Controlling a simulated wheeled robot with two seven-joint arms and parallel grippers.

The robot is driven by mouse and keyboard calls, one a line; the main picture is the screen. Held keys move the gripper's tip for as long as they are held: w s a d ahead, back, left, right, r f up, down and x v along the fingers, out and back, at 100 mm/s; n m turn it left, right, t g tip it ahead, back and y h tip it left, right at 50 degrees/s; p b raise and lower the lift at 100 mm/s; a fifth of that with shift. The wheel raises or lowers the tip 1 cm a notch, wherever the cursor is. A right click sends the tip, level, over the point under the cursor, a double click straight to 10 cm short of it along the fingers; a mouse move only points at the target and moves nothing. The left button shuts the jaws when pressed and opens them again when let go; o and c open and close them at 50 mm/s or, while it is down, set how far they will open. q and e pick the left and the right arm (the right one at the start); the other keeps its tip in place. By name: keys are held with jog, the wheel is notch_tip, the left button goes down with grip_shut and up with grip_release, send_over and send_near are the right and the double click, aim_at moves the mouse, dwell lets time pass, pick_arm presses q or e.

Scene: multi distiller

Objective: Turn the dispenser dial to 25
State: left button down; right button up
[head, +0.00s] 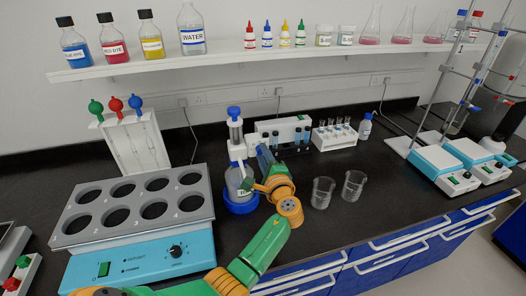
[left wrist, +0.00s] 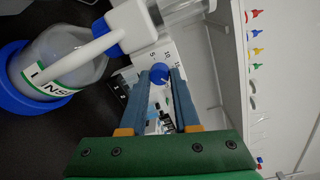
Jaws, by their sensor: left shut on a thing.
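The dispenser (head: 237,150) stands on the black bench, a bottle in a blue base with a white head and blue top. It also shows in the left wrist view, where its bottle (left wrist: 68,58) is at the left. My left gripper (head: 262,154) is at the dispenser's right side. In the left wrist view the two fingers of my left gripper (left wrist: 161,75) are closed on the dial, one on each side. My right gripper is in neither view.
A cup holder with round wells (head: 130,238) stands at the left. Two glass beakers (head: 338,190) stand right of my gripper. A tube rack (head: 334,137) and a white device (head: 284,128) are behind. Two stirrers (head: 450,163) with stands are at the right.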

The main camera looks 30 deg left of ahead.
pick_arm(q)
jog(key=shift+m+p, duration=1.4)
jog(key=shift+m, duration=2.2)
jog(key=shift+f, duration=0.1)
jog(key=c, duration=0.9)
grip_release()
jog(key=v, duration=0.7)
jog(key=shift+d+b, duration=0.1)
jog(key=shift+b, duration=0.25)
